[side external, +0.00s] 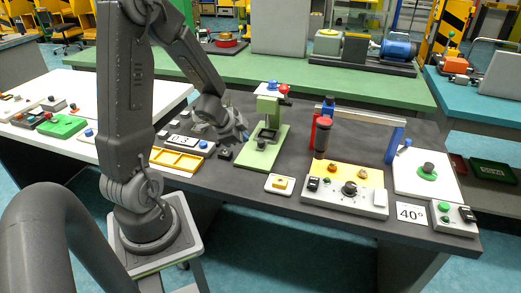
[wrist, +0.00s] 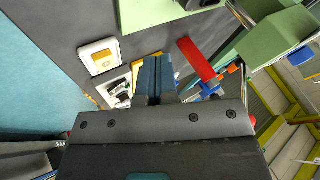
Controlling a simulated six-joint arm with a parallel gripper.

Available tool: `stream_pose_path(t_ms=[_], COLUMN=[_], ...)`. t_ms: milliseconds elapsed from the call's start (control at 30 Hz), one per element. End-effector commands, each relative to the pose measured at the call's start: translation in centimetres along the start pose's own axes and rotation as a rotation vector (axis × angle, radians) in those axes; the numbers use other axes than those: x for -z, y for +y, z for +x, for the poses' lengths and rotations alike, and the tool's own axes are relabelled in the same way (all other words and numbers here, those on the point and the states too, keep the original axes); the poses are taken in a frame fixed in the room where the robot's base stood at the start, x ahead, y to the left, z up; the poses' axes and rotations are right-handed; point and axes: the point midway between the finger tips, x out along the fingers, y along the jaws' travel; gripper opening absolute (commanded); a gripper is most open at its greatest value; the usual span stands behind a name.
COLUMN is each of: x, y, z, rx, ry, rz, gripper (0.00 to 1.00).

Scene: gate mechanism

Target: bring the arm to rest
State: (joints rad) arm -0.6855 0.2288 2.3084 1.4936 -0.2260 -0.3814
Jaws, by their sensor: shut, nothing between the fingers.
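My gripper (side external: 243,132) hangs above the dark table, just left of the green stand (side external: 262,150) with its blue and red knobs. In the wrist view its two blue-grey fingers (wrist: 155,80) are together, with nothing seen between them. A red bar (wrist: 196,60) shows beside the fingers in the wrist view.
A yellow-topped control panel (side external: 335,188) and a white block with a yellow switch (side external: 280,184) sit near the front edge. A yellow tray (side external: 177,159) lies left of my gripper.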

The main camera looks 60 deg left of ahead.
Motion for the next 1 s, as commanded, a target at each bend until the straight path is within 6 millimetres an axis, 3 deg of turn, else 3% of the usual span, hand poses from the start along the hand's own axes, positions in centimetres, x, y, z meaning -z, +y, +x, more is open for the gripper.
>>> stream_pose_path(t_ms=[133,233,367,467,600,733,867,1000], x=[3.7,6.7,9.5,11.0,12.2,12.6,12.6,12.6], y=[-1.1,-0.9,1.4,4.6,9.8,13.7,15.7,16.1], z=[-3.0,-6.4,-11.1,-14.8,-19.4,-22.7,-24.4,-24.7], rx=[0.139,0.231,0.258,0.202,0.041,-0.113,-0.203,-0.218], ry=[-0.020,-0.042,-0.064,-0.073,-0.079,-0.081,-0.082,-0.084], rz=[-0.052,-0.141,-0.281,-0.388,-0.492,-0.529,-0.540,-0.540], gripper=[0.00,0.00,0.00,0.00,0.00,0.00,0.00,0.00])
